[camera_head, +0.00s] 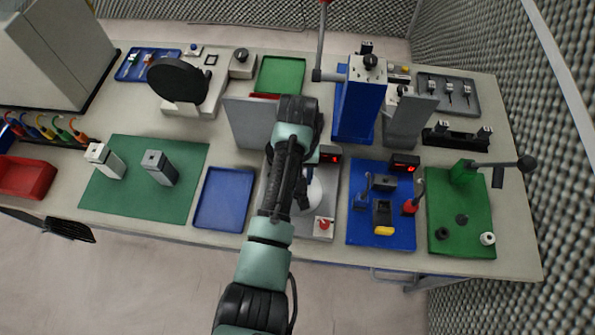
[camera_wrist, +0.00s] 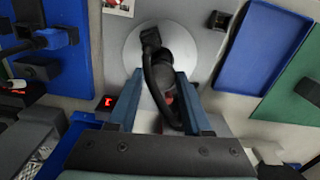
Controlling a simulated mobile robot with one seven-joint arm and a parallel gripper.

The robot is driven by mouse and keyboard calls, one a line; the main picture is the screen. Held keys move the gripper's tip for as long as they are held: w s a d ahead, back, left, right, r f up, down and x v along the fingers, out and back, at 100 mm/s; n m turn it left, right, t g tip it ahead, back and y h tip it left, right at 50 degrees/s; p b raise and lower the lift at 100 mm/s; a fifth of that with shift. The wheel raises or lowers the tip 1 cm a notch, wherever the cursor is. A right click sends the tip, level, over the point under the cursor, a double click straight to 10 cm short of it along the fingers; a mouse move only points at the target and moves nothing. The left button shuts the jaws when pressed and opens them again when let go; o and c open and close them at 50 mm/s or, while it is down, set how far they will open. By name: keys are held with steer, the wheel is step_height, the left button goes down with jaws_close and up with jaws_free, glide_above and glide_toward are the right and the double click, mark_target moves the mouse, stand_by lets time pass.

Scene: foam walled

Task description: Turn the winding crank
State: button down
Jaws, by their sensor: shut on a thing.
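The winding unit is a grey plate (camera_wrist: 205,22) with a pale round disc (camera_wrist: 133,50). It also shows in the head view (camera_head: 331,178), partly behind my arm. A black crank (camera_wrist: 150,38) stands on the disc, with a dark stem and some red lower down between my fingers. My gripper (camera_wrist: 160,88) has one blue finger on each side of the crank's grip and is shut on it. In the head view my arm covers most of the crank, and the exact finger contact is hidden.
An empty blue tray (camera_head: 222,200) lies left of the unit. A blue mat (camera_head: 362,232) with a yellow-marked device and levers lies right of it. A tall blue box (camera_head: 357,108) and a grey upright panel (camera_head: 247,122) stand behind. A red button (camera_head: 324,223) is on the unit's front.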

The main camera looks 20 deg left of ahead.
steer(key=shift+r+n+p, duration=0.1)
steer(key=shift+n+p, duration=1)
steer(key=shift+n, duration=1.5)
steer(key=shift+n+p, duration=0.6)
steer(key=shift+n, duration=1.8)
steer(key=shift+w+n+p, duration=0.1)
steer(key=shift+n+p, duration=0.3)
steer(key=shift+n, duration=4.6)
steer(key=shift+a+n, duration=0.1)
steer(key=shift+n, duration=7.4)
steer(key=shift+n, duration=0.7)
